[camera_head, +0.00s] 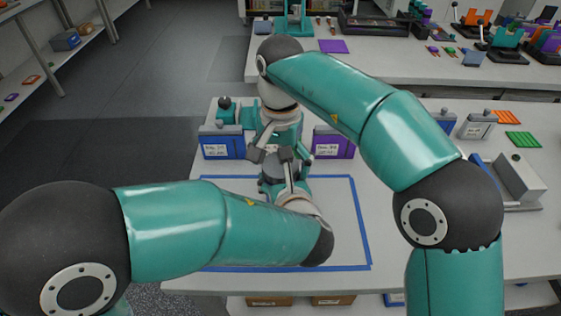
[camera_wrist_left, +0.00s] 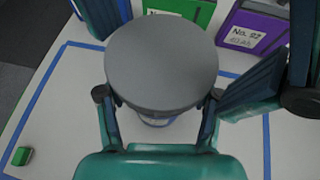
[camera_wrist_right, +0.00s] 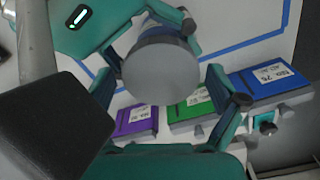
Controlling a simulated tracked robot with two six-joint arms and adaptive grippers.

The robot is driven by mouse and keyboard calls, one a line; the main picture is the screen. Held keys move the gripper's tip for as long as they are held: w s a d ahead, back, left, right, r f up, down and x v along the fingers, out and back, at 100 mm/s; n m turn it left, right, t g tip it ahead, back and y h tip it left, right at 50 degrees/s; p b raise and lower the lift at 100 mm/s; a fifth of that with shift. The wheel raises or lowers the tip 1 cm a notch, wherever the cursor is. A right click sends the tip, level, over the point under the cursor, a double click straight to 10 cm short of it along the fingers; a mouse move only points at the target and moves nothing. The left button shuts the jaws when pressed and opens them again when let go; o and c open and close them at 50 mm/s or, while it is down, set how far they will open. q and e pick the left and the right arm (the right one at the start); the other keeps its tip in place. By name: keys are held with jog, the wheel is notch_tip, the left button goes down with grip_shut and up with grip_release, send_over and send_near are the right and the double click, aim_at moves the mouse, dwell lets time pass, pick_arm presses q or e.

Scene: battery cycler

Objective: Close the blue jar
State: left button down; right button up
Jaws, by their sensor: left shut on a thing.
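A round grey lid (camera_wrist_left: 162,62) lies above the blue jar, whose pale, blue-banded side (camera_wrist_left: 158,122) shows just below it in the left wrist view. The lid also shows in the right wrist view (camera_wrist_right: 160,72). I cannot tell whether the lid is seated. My left gripper (camera_wrist_left: 160,108) is shut with its fingers at either side, low under the lid's rim; the lid hides the exact contact. My right gripper (camera_wrist_right: 172,92) is open, its fingers spread on both sides of the lid. In the head view my arms hide most of the jar.
Blue tape (camera_head: 371,240) outlines a work area on the white table. Behind it stand a blue bin (camera_head: 222,146), a green bin (camera_wrist_right: 196,103) and a purple bin (camera_head: 334,143). A small green block (camera_wrist_left: 21,156) lies near the tape. A grey metal device (camera_head: 518,177) is at right.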

jog(key=c, duration=0.8)
jog(key=o, duration=1.1)
jog(key=shift+r, duration=2.25)
